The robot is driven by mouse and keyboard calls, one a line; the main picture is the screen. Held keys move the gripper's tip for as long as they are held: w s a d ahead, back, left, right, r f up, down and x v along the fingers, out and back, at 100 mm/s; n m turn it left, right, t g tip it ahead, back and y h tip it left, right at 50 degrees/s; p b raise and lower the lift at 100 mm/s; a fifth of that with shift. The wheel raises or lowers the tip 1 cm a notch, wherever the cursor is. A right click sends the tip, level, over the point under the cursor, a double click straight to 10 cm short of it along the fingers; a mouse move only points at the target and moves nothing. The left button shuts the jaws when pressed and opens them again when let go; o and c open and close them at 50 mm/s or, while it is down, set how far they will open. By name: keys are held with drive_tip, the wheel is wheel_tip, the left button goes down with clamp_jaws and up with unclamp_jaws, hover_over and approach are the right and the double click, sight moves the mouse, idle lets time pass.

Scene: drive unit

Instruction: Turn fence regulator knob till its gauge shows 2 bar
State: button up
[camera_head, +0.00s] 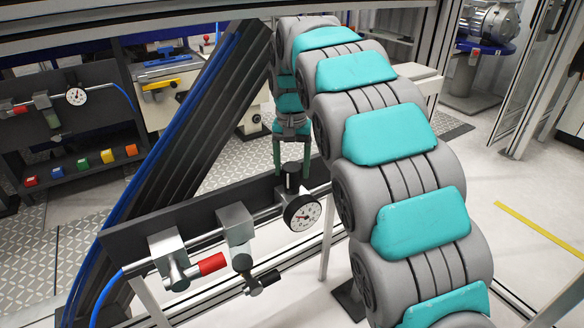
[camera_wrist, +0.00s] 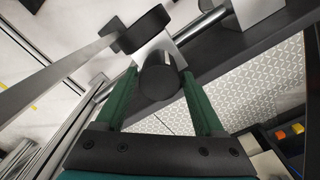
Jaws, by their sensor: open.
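The fence regulator's black knob (camera_head: 292,180) stands upright on top of the regulator on the rail. Its round white gauge (camera_head: 302,212) faces me in the head view, but the needle's value is too small to read. My gripper (camera_head: 291,176) points down from above, its two green fingers open on either side of the knob. In the wrist view the knob (camera_wrist: 158,82) sits between the fingertips (camera_wrist: 158,76), with a visible gap on the right and a narrower one on the left. The gauge (camera_wrist: 139,30) shows there only edge-on.
A red-handled valve (camera_head: 210,264) and a metal block (camera_head: 235,224) share the rail to the left. A slanted dark frame post (camera_head: 190,120) with a blue hose stands beside my arm. Another panel with a gauge (camera_head: 76,96) and coloured blocks (camera_head: 107,156) is farther left.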

sight(292, 166)
drive_tip(key=shift+f, duration=0.25)
drive_tip(key=shift+c, duration=0.4)
drive_tip(key=c, duration=1)
drive_tip(key=shift+n+b, duration=0.35)
drive_tip(key=shift+n, duration=1.25)
drive_tip(key=o, duration=1.1)
wheel_tip(292, 166, up, 7)
drive_tip(key=shift+r, duration=0.4)
